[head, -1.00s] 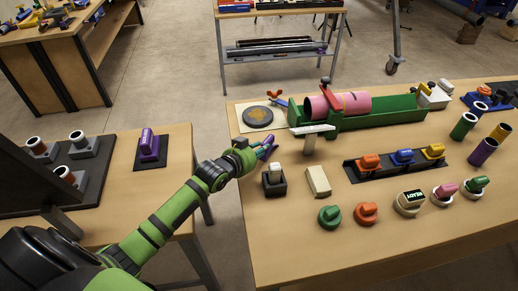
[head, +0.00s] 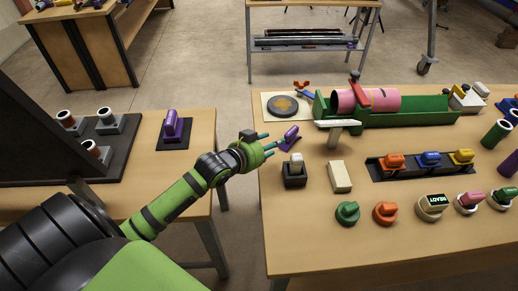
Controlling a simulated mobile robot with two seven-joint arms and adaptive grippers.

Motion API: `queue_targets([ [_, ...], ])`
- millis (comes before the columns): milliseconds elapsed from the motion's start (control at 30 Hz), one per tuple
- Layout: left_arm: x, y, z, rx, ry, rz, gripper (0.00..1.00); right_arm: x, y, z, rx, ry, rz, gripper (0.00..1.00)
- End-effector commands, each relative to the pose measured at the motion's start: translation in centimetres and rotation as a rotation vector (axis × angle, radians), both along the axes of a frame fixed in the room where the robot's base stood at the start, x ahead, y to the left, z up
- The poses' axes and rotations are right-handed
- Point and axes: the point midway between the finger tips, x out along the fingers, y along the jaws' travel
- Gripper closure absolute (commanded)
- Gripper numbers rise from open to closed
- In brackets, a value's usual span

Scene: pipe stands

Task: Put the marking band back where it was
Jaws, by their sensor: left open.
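My left gripper (head: 267,142) is open and empty at the left edge of the right-hand table. A small purple piece (head: 290,135) lies on that table just beyond its fingertips; I cannot tell whether they touch. A pink pipe (head: 385,99) lies in a green stand (head: 418,115) with a red clamp (head: 358,92) over it. I cannot tell for certain which thing is the marking band; no loose ring is clear. My right gripper is not in view.
A dark holder (head: 295,180) with a pale-topped piece and a cream block (head: 340,176) stand near my left gripper. Green and orange knobs (head: 385,212) are in front. A gap of floor separates this table from the left one (head: 203,130).

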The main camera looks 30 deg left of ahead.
Motion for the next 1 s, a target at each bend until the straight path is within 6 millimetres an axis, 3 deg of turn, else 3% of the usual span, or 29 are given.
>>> queue_targets([
  [100,-2.3,0.3,0.8,0.002,0.001,-0.001,0.52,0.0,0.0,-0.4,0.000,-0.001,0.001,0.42],
  [300,-4.5,0.7,1.8,0.000,0.000,0.000,0.52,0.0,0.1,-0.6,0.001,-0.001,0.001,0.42],
  [1000,-5.1,0.7,2.2,-0.001,-0.001,0.000,0.52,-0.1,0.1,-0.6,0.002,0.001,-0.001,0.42],
])
